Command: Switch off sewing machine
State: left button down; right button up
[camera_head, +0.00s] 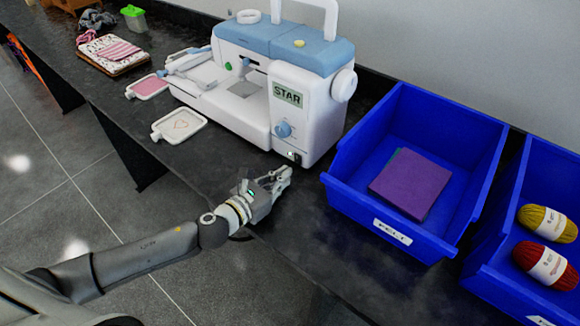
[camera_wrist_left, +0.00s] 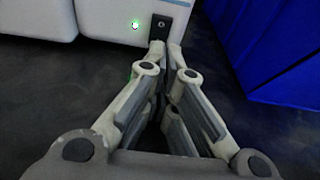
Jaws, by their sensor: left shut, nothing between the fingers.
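The white and blue sewing machine (camera_head: 285,85) stands on the dark counter, with a STAR label on its front. A small black switch plate (camera_head: 294,156) sits low on its right front. In the left wrist view the black switch (camera_wrist_left: 161,28) is just ahead of my fingertips, with a lit green light (camera_wrist_left: 135,25) to its left. My left gripper (camera_head: 287,172) is shut and empty, its tips close below the switch. I cannot tell whether the tips touch the machine. The left wrist view shows the same gripper (camera_wrist_left: 165,45) with its fingertips together. My right gripper is not in view.
A blue bin (camera_head: 345,185) labelled FELT, holding purple felt, stands close right of the machine. Another blue bin (camera_head: 490,280) holds yarn. Small hoops (camera_head: 180,127) and folded fabrics (camera_head: 113,52) lie to the left. The counter (camera_head: 215,175) in front of the machine is clear.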

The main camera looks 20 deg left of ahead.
aim_at(298, 163)
pick_arm(q)
jog(key=shift+w+d+r+p, duration=0.15)
jog(key=shift+w+d, duration=0.15)
jog(key=shift+w, duration=0.5)
jog(key=shift+w+d+r+p, duration=0.15)
jog(key=shift+w+d, duration=0.1)
jog(key=shift+w, duration=0.55)
jog(key=r+p, duration=0.1)
jog(key=p, duration=0.2)
jog(key=shift+w+g+p, duration=0.25)
jog(key=shift+g+p, duration=0.05)
jog(key=shift+d+f+b, duration=0.1)
jog(key=shift+f+b, duration=0.3)
jog(key=shift+f, duration=0.05)
jog(key=shift+s, duration=0.1)
